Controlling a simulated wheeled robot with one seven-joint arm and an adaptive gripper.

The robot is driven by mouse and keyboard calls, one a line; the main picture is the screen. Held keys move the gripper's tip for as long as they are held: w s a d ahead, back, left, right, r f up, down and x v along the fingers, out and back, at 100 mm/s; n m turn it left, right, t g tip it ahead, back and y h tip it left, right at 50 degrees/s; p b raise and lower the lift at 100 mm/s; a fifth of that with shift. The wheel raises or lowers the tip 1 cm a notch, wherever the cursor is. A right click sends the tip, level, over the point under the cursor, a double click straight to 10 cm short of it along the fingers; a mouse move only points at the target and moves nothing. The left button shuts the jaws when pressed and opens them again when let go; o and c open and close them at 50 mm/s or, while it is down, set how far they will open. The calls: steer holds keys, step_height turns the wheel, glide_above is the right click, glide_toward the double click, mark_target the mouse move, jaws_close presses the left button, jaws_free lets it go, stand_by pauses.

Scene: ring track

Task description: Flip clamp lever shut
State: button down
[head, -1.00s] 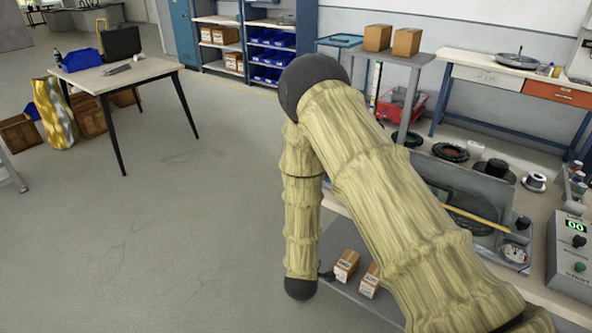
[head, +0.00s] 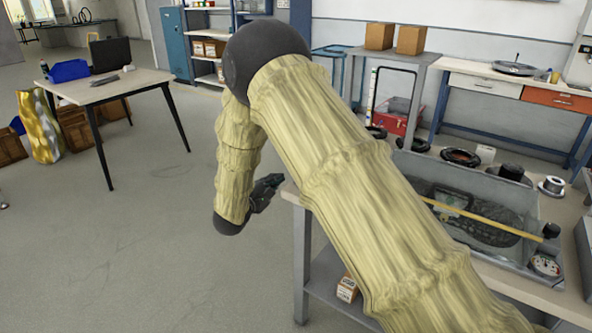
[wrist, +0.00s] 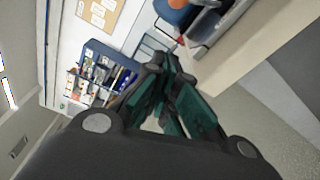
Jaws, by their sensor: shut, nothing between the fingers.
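A grey tank (head: 553,205) stands on the workbench, well to the right of my gripper. A yellow bar (head: 480,219) with a black knob (head: 551,230) at its right end lies across the tank. I cannot tell whether this is the clamp lever. No other clamp shows clearly, and my arm hides part of the bench.
The workbench (head: 303,207) has a lower shelf with a small carton (head: 347,289). A round gauge (head: 545,265) is at the tank's front right. A black tyre (head: 460,157) and a spool (head: 552,186) lie behind the tank. The floor on the left is clear, up to a table (head: 110,84).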

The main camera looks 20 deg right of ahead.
steer(key=shift+w+d+r+p, duration=0.1)
steer(key=shift+w+d+p, duration=0.35)
steer(key=shift+d, duration=1)
steer(key=shift+w+d+r+p, duration=0.1)
steer(key=shift+w+d, duration=0.65)
steer(key=shift+d, duration=0.7)
steer(key=shift+w+d+r+p, duration=0.15)
steer(key=shift+w+d, duration=0.45)
steer(key=shift+d, duration=0.85)
steer(key=shift+w, duration=0.1)
